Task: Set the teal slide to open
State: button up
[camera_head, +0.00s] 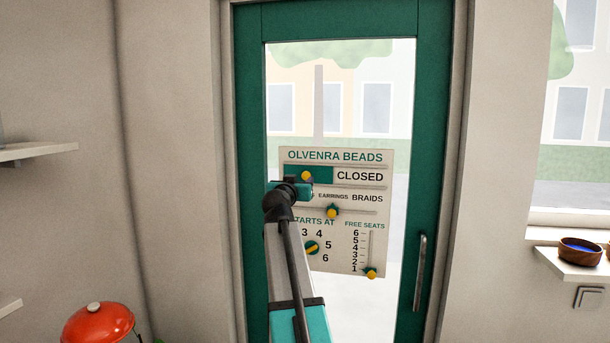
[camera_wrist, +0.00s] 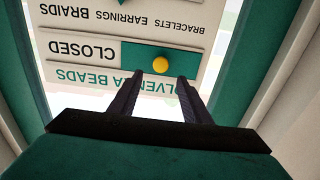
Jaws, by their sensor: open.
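The teal slide (camera_head: 323,174) is on the sign board (camera_head: 345,270) hung on the glass of the green door. It sits at the left of its row and the word CLOSED shows to its right. Its yellow knob (camera_head: 306,175) is at the left part of the slide. In the wrist view, upside down, the teal slide (camera_wrist: 189,63) and the knob (camera_wrist: 160,64) show just beyond my fingertips. My gripper (camera_wrist: 157,78) is open, with the knob between or just ahead of the fingertips; contact cannot be told. In the head view my arm hides the board's left edge.
Below the slide are a pointer (camera_head: 332,211) on the BRACELETS, EARRINGS, BRAIDS row, a round dial (camera_head: 312,248) and a vertical seat slider (camera_head: 371,273). The door handle (camera_head: 420,273) is at the right. A red round object (camera_head: 98,323) stands low at left.

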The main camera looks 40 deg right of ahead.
aim_at(306, 175)
jog(key=shift+p+x, duration=1.45)
jog(key=shift+x, duration=2.6)
jog(key=shift+c, duration=0.5)
